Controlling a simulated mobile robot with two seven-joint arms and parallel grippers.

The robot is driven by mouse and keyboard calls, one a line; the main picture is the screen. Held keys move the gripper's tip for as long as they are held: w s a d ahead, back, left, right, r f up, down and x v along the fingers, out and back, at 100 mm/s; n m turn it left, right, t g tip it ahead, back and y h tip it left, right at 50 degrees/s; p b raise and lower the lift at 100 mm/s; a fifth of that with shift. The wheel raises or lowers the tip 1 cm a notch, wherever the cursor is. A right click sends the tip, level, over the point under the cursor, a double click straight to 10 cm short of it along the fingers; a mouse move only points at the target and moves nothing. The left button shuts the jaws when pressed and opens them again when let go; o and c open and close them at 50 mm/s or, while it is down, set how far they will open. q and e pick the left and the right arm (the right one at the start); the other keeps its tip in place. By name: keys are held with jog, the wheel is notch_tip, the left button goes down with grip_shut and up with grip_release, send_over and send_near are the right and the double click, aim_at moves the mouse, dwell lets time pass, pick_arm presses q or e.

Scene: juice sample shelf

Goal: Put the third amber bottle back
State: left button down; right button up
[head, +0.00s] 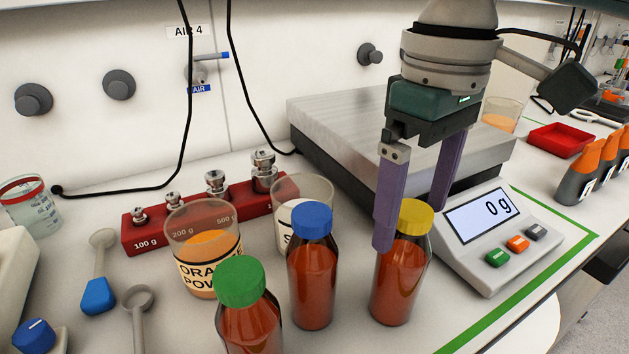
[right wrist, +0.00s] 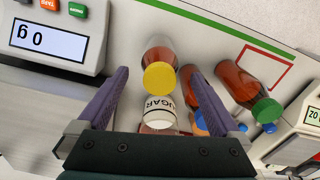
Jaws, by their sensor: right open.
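Three amber bottles stand upright on the bench: one with a green cap (head: 240,281), one with a blue cap (head: 312,265), and one with a yellow cap (head: 400,280), nearest the scale. My right gripper (head: 411,222) is open and points down at the yellow-capped bottle, one finger at its left front and the other behind its cap. In the right wrist view the yellow cap (right wrist: 159,79) shows between the two spread fingers, with no clear contact. The scale's display (head: 484,214) reads 0 g, and its metal plate (head: 340,110) looks empty. My left gripper is not in view.
An orange powder beaker (head: 204,262) and a sugar beaker (head: 302,190) stand behind the bottles. A red weight block (head: 150,236) is further back. A red outline (right wrist: 287,72) and green tape (head: 480,325) mark the bench. A red tray (head: 560,139) lies right.

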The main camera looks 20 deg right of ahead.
notch_tip(320, 180, up, 5)
jog(key=shift+r, duration=0.2)
